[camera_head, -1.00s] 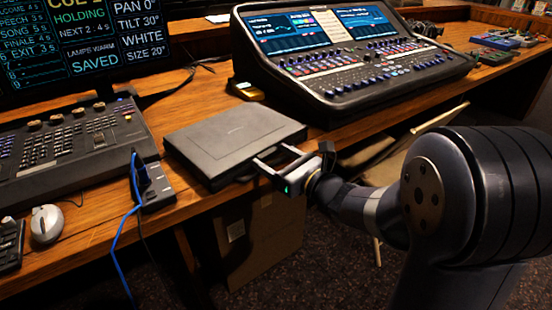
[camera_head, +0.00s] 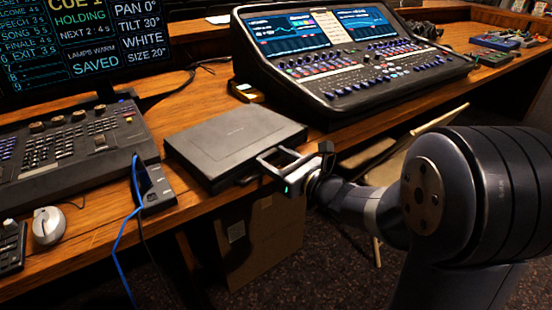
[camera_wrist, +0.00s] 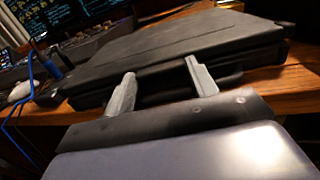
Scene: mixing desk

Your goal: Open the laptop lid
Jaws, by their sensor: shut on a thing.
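The laptop (camera_head: 232,140) is a flat dark-grey slab near the front edge of the desk, and its lid lies closed. My gripper (camera_head: 265,165) is at the laptop's front right side, coming from the right. The laptop's long dark edge also shows in the wrist view (camera_wrist: 170,62). There the two pale fingers of my gripper (camera_wrist: 161,86) reach up to that edge with a dark bar between them. My gripper is shut on this front part of the laptop. The exact contact at the fingertips is too small and dark to make out.
A mixing console (camera_head: 350,65) stands behind and right of the laptop. A lighting keyboard (camera_head: 75,140), a small box with a blue cable (camera_head: 155,185) and a mouse (camera_head: 48,225) lie to the left. A cardboard box (camera_head: 262,240) is under the desk.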

